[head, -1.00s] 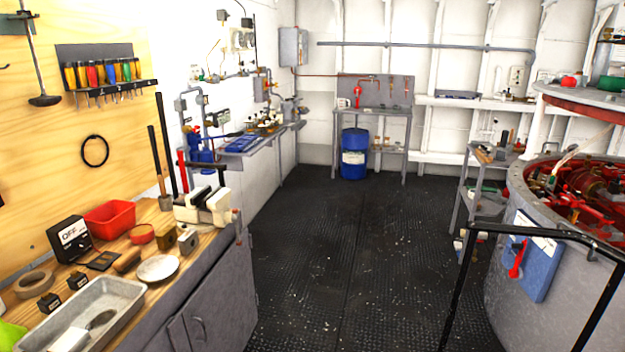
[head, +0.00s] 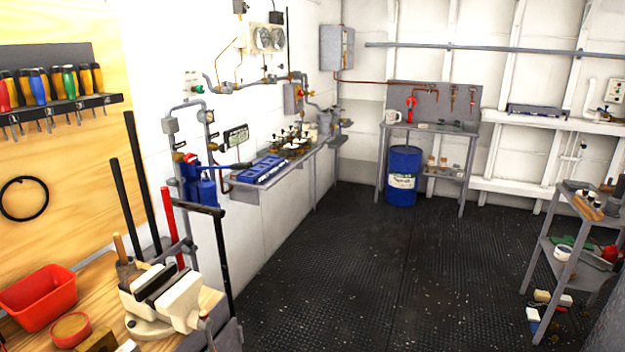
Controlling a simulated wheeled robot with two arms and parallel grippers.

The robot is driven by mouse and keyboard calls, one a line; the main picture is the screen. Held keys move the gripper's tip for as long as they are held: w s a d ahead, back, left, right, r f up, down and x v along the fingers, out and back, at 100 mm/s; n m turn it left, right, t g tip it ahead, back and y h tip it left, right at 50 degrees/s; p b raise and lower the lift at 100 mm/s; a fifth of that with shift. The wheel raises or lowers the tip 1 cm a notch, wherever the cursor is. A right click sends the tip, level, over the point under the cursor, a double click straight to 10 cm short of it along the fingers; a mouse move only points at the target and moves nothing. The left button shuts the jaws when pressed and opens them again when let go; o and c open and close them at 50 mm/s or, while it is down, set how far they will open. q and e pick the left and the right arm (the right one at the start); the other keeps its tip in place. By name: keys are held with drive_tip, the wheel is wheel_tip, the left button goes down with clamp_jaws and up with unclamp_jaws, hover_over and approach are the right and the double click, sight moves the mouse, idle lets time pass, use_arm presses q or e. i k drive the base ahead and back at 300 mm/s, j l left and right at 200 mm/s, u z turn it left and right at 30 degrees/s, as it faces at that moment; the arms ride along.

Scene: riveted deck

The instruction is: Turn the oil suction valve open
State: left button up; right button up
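Neither of my grippers is in view. I cannot tell for sure which fitting is the oil suction valve. A red valve-like fitting (head: 411,104) is on the grey back panel (head: 440,97) above the far bench, and a thin copper-coloured pipe runs to that panel from the left. Its handle position is too small to read. A blue pump-like unit (head: 204,190) with a small red part on top stands by the grey pipes on the left wall. A blue drum (head: 404,163) with a white label stands under the far bench.
A workbench with a white vise (head: 165,302) and a red tray (head: 38,296) is at the near left. A narrow wall shelf (head: 290,160) runs along the left wall. A grey shelf rack (head: 592,217) stands at right. The dark floor (head: 350,270) between is clear.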

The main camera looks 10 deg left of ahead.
sight(190, 158)
drive_tip(key=i+l+u, duration=0.1)
drive_tip(key=i+u, duration=0.35)
drive_tip(key=i+l+u, duration=0.2)
drive_tip(key=u, duration=0.3)
drive_tip(key=i+l+u, duration=0.55)
drive_tip(key=l+u, duration=0.2)
drive_tip(key=u, duration=0.15)
